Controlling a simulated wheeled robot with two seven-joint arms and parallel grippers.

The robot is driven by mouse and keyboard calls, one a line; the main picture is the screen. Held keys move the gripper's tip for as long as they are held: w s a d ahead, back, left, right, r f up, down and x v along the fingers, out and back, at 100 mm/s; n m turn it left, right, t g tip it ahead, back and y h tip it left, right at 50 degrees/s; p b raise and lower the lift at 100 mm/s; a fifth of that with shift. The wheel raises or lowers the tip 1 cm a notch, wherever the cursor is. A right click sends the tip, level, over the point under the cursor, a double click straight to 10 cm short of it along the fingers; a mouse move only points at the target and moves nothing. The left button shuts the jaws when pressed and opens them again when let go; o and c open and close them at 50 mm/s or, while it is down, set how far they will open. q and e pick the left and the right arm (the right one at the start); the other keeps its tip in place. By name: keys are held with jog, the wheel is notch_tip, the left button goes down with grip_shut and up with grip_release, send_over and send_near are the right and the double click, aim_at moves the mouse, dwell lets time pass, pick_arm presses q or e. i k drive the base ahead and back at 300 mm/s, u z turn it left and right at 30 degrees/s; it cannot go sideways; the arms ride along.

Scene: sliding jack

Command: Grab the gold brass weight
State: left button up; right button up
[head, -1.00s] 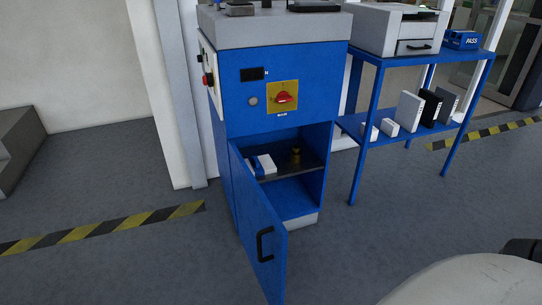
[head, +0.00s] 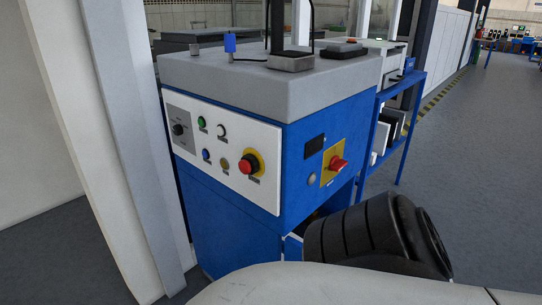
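The gold brass weight is not visible in the head view now. The blue cabinet (head: 235,225) stands in the middle, and its lower opening is mostly hidden behind a black ribbed part of my arm. A narrow strip of blue, perhaps the cabinet door (head: 292,247), shows just left of that part. Neither of my grippers is in view, so whether one is at the weight cannot be seen.
The cabinet's side has a white panel (head: 220,150) with several buttons; a red switch (head: 337,163) is on the front. A grey top (head: 230,85) carries several items. A blue rack (head: 412,115) stands close behind on the right. Open floor (head: 480,170) lies at right.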

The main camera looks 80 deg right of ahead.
aim_at(315, 216)
jog(key=z, duration=0.9)
jog(key=i, duration=1.5)
jog(key=z, duration=1.35)
